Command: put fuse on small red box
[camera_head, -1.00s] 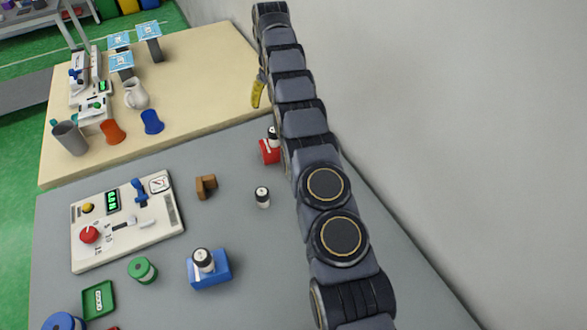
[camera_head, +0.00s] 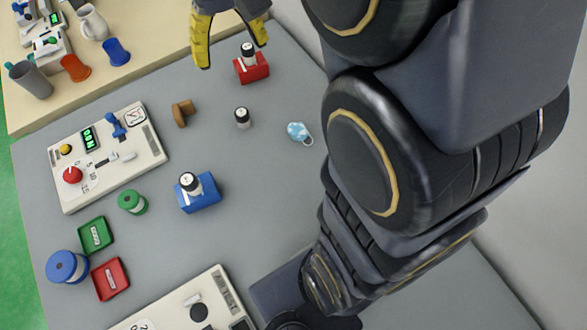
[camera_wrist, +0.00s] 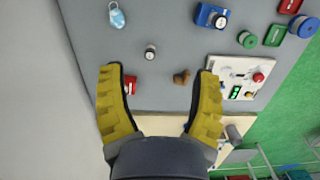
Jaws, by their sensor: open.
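A small red box (camera_head: 258,72) sits on the grey table with a black-and-white fuse (camera_head: 248,52) on it. Another black-and-white fuse (camera_head: 242,118) stands alone on the bare table, in front of the red box. It also shows in the wrist view (camera_wrist: 150,52). A third fuse (camera_head: 190,183) is on a blue box (camera_head: 203,199). My gripper (camera_head: 232,54) has its yellow fingers spread wide and empty, above the table's far end beside the red box. In the wrist view the red box (camera_wrist: 131,86) lies near the left finger, partly hidden by it.
A brown block (camera_head: 181,113) lies left of the lone fuse, and a blue mask (camera_head: 299,132) right of it. A control panel (camera_head: 108,155), green spool (camera_head: 132,202), green tray (camera_head: 95,235) and red tray (camera_head: 110,278) are at left. Bare table surrounds the lone fuse.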

